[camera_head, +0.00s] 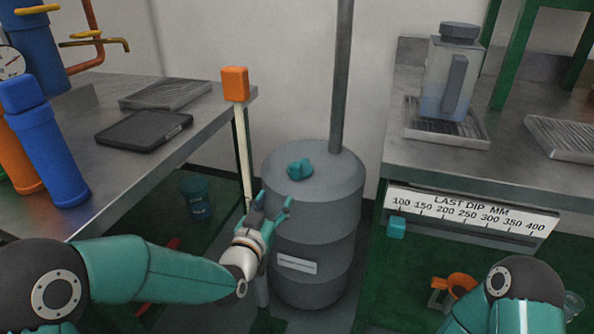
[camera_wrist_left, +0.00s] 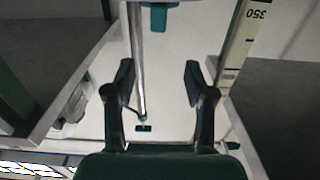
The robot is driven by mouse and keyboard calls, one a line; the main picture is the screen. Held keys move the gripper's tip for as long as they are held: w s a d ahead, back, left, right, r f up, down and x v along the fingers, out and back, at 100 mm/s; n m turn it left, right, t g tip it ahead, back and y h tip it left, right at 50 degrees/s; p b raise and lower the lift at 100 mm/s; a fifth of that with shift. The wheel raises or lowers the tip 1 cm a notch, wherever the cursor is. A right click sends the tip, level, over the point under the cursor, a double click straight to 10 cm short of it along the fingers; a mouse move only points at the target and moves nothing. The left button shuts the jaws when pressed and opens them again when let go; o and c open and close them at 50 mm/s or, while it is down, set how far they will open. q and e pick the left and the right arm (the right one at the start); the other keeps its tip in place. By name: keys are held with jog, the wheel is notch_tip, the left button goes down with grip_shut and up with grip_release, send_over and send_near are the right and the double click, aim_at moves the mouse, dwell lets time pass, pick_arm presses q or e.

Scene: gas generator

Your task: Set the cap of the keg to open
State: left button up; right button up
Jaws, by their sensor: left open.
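The keg (camera_head: 310,225) is a grey ribbed drum standing on the floor between the two benches. Its teal cap (camera_head: 299,169) sits on the top, left of the tall grey pipe. My left gripper (camera_head: 273,203) is open and empty, in front of the keg's upper left side and lower in the picture than the cap. In the left wrist view the gripper's two fingers (camera_wrist_left: 158,80) stand apart with nothing between them. A teal piece (camera_wrist_left: 158,18) shows at that view's top edge; I cannot tell whether it is the cap. My right gripper is out of view.
A pale stick with an orange block (camera_head: 235,84) stands left of the keg, close to the left bench (camera_head: 95,185). The right bench (camera_head: 480,172) carries a jug (camera_head: 451,75) on a tray and a dip scale (camera_head: 470,212) on its front. A grey pipe (camera_head: 342,70) rises behind the cap.

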aim_at(294, 169)
pick_arm(q)
jog(key=b+x, duration=0.2)
jog(key=x, duration=1.3)
jog(key=shift+w+d+f, duration=0.1)
jog(key=shift+w+d, duration=0.15)
grip_shut()
